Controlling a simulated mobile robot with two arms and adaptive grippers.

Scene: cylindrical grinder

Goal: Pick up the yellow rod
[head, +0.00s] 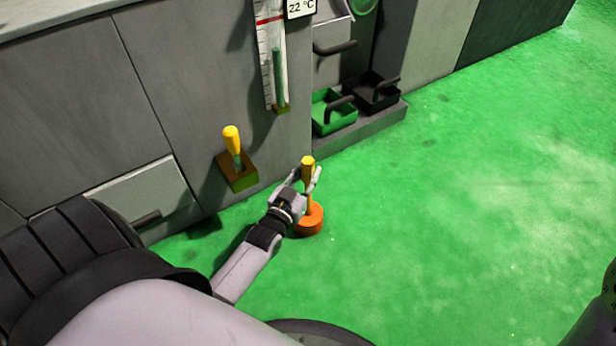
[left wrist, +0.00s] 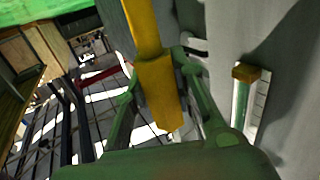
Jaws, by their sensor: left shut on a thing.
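The yellow rod (head: 308,168) stands roughly upright in my left gripper (head: 305,184), its thicker top showing above the fingers. Its lower part meets an orange round base (head: 309,221) close to the green floor; I cannot tell whether they are joined or whether the base touches the floor. In the left wrist view the yellow rod (left wrist: 158,85) runs between the two fingers of my left gripper (left wrist: 160,62), which is shut on it. My right gripper is not in view.
A yellow-handled lever (head: 232,140) stands out from the grey cabinet (head: 160,75), left of my gripper. A gauge (head: 271,55) hangs above. A green tray (head: 333,112) and a black tray (head: 374,92) sit on a ledge. The green floor (head: 480,190) is open at right.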

